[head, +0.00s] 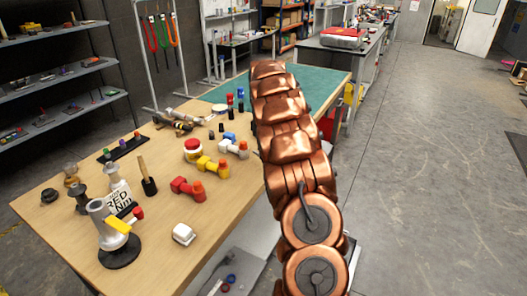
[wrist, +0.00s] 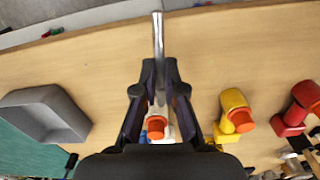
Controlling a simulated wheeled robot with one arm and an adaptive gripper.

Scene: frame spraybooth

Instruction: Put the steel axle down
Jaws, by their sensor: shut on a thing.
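The steel axle (wrist: 158,38) is a thin, shiny metal rod in the wrist view. My gripper (wrist: 160,80) is shut on it, and the rod sticks out past the fingertips towards the table's edge. The light wooden tabletop (wrist: 85,60) lies below; I cannot tell how high the axle is above it. In the head view my copper-coloured arm hides the gripper and the axle.
A grey open tray (wrist: 45,115) lies left of my gripper in the wrist view, near a green mat (wrist: 25,150). An orange-capped white fitting (wrist: 156,127) is below the gripper. Yellow (wrist: 235,110) and red (wrist: 298,108) fittings stand right. Bare wood lies between.

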